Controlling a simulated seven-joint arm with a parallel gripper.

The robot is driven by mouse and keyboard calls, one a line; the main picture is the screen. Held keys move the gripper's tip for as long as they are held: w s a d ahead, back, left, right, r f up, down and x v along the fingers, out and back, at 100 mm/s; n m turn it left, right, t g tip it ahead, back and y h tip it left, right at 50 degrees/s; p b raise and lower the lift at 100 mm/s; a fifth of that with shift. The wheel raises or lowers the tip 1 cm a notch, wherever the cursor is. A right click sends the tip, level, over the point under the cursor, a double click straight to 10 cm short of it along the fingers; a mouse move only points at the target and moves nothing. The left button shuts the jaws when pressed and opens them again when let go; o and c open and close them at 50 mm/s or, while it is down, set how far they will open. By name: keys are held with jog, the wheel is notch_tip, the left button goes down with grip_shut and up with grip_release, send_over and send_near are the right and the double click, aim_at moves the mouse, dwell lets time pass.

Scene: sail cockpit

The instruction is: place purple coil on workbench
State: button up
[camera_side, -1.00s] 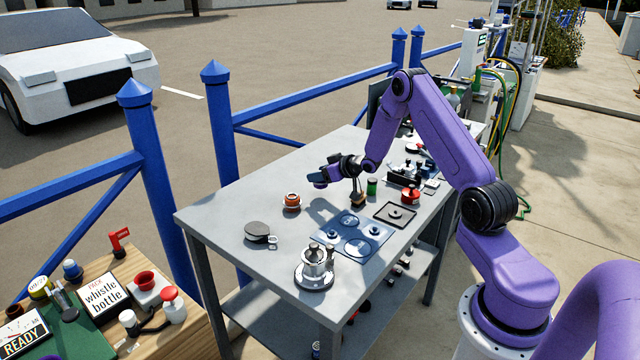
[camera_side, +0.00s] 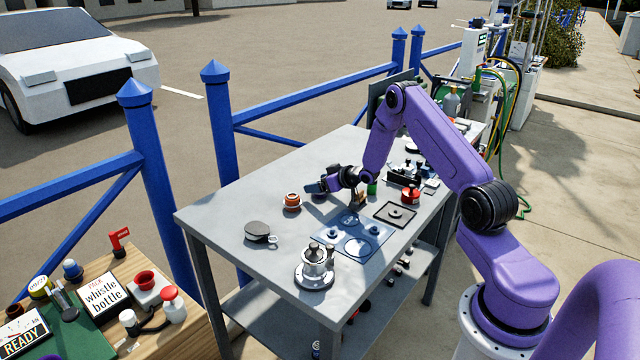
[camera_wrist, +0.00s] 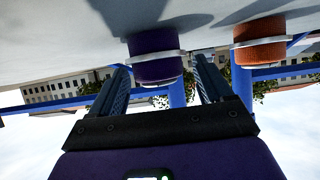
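The purple coil (camera_wrist: 155,62), a dark purple roll with a pale band, stands on the grey workbench (camera_side: 225,215). In the upside-down wrist view it is at or between the fingertips of my gripper (camera_wrist: 159,66). The fingers are apart, with a gap visible on the right of the coil; I cannot tell whether the left finger touches it. In the side view my gripper (camera_side: 316,188) is low over the middle of the bench, pointing left, and I cannot clearly separate the coil from it.
An orange coil (camera_side: 292,201) stands close by, also in the wrist view (camera_wrist: 259,42). A dark round tin (camera_side: 257,231) lies farther left. A blue mat (camera_side: 338,235), metal pot (camera_side: 315,262), dark square plate (camera_side: 396,214) and red-topped item (camera_side: 410,194) stand nearer the front.

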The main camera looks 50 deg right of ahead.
jog(key=v, duration=1.2)
jog(key=s+a+r+n+g+y, duration=0.1)
jog(key=s+a+r+n+g, duration=0.1)
jog(key=a, duration=0.6)
jog(key=s+a+r+n+g, duration=0.2)
jog(key=a, duration=0.7)
jog(key=s+a+r+n+g+y, duration=0.1)
jog(key=s+a+r+n+g, duration=0.15)
jog(key=a, duration=0.55)
jog(key=s+a+r+n+g, duration=0.1)
jog(key=s+a+r, duration=0.1)
jog(key=s+a, duration=0.35)
jog(key=s+a+r+n+g, duration=0.1)
jog(key=s+a+n+g, duration=0.1)
jog(key=s, duration=0.6)
jog(key=s+r+n+g+h, duration=0.1)
jog(key=s+r+n+g, duration=0.1)
jog(key=s, duration=1.2)
jog(key=shift+d+r+n+g+h, duration=0.25)
jog(key=shift+d+n+g+h, duration=0.1)
jog(key=shift+n, duration=0.2)
